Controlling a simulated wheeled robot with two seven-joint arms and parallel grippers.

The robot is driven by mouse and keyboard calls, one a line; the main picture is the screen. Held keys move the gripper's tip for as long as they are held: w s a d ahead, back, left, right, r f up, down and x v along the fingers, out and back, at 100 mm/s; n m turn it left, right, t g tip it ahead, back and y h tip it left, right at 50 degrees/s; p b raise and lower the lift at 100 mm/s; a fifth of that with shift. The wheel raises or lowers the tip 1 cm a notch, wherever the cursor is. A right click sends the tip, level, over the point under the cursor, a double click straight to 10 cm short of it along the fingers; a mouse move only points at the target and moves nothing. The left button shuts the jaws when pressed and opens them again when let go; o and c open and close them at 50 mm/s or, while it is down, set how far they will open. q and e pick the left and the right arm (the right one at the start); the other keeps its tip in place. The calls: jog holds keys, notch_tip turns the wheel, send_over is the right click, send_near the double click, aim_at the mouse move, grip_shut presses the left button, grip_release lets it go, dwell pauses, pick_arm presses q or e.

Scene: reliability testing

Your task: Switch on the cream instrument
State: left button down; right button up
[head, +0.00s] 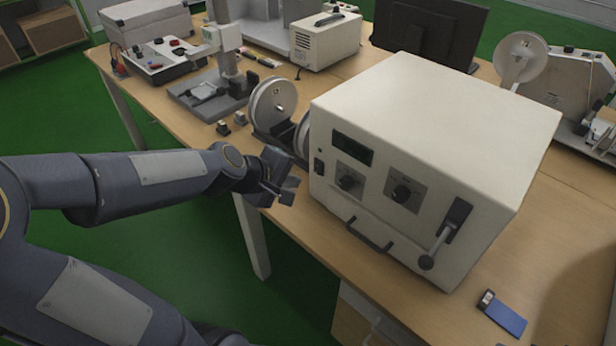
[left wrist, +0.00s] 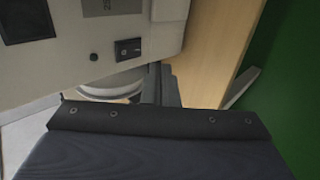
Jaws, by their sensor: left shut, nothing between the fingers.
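The cream instrument (head: 500,110) is a large box on the wooden table, with a dark display (head: 352,148), two black knobs and a lever on its front. A small black rocker switch (head: 319,167) sits at the left edge of that front. The switch also shows in the left wrist view (left wrist: 128,48); which way it is set I cannot tell. My left gripper (head: 290,188) is shut and empty, just left of the switch and slightly lower. In the left wrist view its fingers (left wrist: 157,82) end close to the switch, apparently short of it. My right gripper is not in view.
Reels (head: 274,105) stand behind my left gripper. A lever (head: 440,242) and a handle (head: 368,234) stick out from the instrument's front. A blue tag (head: 503,314) lies at the table's front right. Other equipment fills the table's back. Open space lies before the table.

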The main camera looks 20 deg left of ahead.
aim_at(318, 168)
pick_arm(q)
jog(key=w, duration=0.1)
jog(key=w+d+f, duration=0.1)
jog(key=w, duration=0.1)
jog(key=w+p, duration=0.1)
jog(key=w, duration=0.1)
jog(key=shift+d+f, duration=0.35)
jog(key=shift+d, duration=0.05)
jog(key=shift+w+f+b, duration=0.15)
jog(key=shift+f+b, duration=0.2)
jog(key=shift+b, duration=0.65)
jog(key=shift+r, duration=0.4)
